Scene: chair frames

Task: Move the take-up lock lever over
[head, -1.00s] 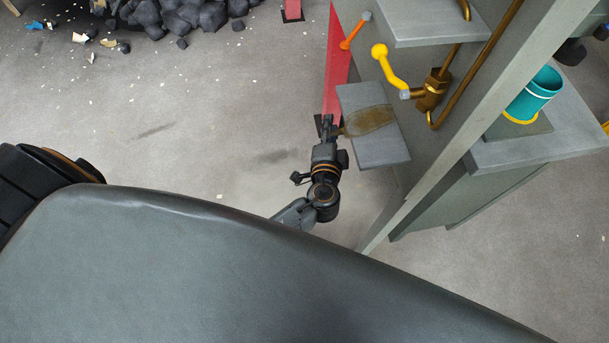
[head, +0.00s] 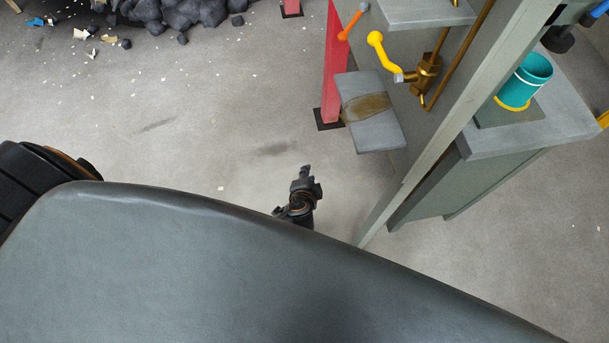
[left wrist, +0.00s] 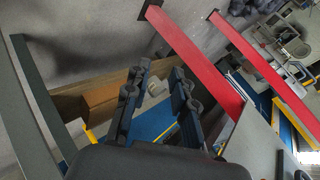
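A lever with a yellow ball-ended handle (head: 382,52) sits on a brass valve fitting (head: 427,74) on the grey panel. A shorter orange lever (head: 352,22) is above and left of it. I cannot tell which of them is the take-up lock lever. My left gripper (head: 306,170) is over bare floor, below and left of both levers and apart from them. In the left wrist view its two dark fingers (left wrist: 160,78) stand apart with nothing clearly held between them; neither lever can be made out there. My right gripper is not in view.
A small grey shelf (head: 382,138) with a brown stained patch juts from the panel near my left gripper. A red post (head: 333,85) stands behind it. A teal cup (head: 527,82) is on the right ledge. Dark lumps (head: 180,10) lie at the back; the middle floor is clear.

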